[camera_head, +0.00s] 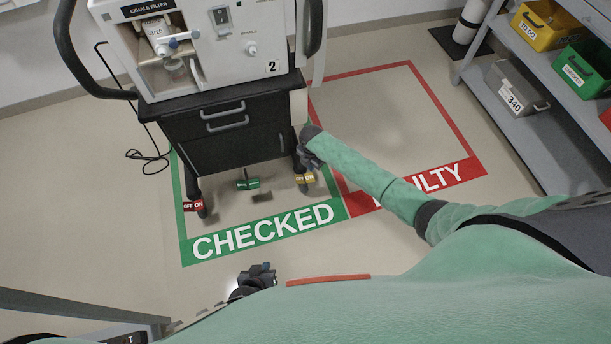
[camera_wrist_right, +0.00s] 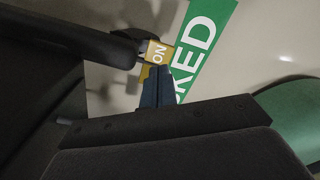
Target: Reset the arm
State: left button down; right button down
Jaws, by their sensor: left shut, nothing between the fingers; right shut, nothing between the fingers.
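My right arm reaches across the floor from the right, and its gripper (camera_head: 312,158) is shut and empty beside the front right leg of the ventilator cart (camera_head: 235,135). A yellow ON/OFF caster pedal (camera_head: 305,178) is just below it. In the right wrist view, the shut dark blue fingertips (camera_wrist_right: 157,88) are right at the yellow ON pedal (camera_wrist_right: 158,54); I cannot tell whether they touch. My left gripper (camera_head: 262,272) is shut and empty, low near my body. The cart, marked 2, stands in the green CHECKED zone (camera_head: 265,230).
A red pedal (camera_head: 194,205) and a green pedal (camera_head: 247,184) show on other casters. The red FAULTY zone (camera_head: 385,110) to the right is bare apart from my arm. A shelf (camera_head: 540,120) with yellow, green and grey bins stands at the right. A cable (camera_head: 148,157) lies left of the cart.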

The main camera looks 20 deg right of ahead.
pick_arm(q)
jog(key=shift+r, duration=0.3)
pick_arm(e)
jog(key=shift+r, duration=0.3)
